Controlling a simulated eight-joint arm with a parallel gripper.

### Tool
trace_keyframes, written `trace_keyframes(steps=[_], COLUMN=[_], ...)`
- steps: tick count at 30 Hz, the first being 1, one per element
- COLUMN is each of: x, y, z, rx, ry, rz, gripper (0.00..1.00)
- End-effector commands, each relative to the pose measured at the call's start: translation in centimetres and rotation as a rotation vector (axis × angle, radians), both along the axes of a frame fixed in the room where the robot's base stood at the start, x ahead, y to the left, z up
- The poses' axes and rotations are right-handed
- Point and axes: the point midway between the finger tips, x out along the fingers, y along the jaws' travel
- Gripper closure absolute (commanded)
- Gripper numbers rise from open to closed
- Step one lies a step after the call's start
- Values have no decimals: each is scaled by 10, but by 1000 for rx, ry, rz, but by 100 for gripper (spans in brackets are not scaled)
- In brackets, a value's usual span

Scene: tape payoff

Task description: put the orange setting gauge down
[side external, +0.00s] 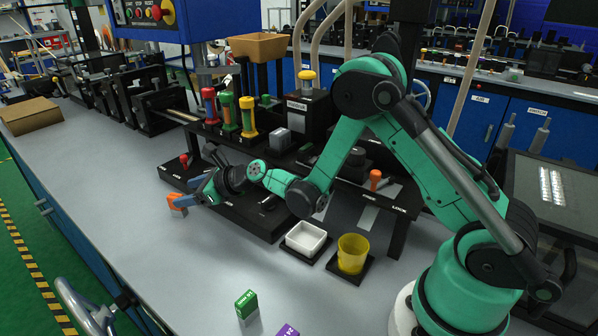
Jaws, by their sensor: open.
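The orange setting gauge (176,203) is a small orange block at the left, at the tips of my gripper (188,198). My gripper reaches left over the grey bench top, with its blue-grey fingers at the gauge. The fingers are open, and they partly hide the gauge's right side. I cannot tell whether the gauge rests fully on the bench or whether a finger still touches it.
A black fixture base (250,215) lies right of the gauge, below my wrist. A white tray (305,239), yellow cup (352,253), green block (246,304) and purple block (287,331) are nearer the front. The bench (110,190) left of the gauge is clear.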

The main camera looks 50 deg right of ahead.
Motion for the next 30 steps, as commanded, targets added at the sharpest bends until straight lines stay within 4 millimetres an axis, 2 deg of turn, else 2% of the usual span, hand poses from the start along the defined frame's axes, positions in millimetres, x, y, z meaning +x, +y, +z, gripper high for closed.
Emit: trace_keyframes(steps=[5,15,26,30], x=[7,44,50,50], y=[1,17,19,19], z=[-11,-27,-29,-29], rx=[84,83,82,81], ry=[15,16,17,16], rz=[-38,-37,-37,-37], gripper=[38,38,38,78])
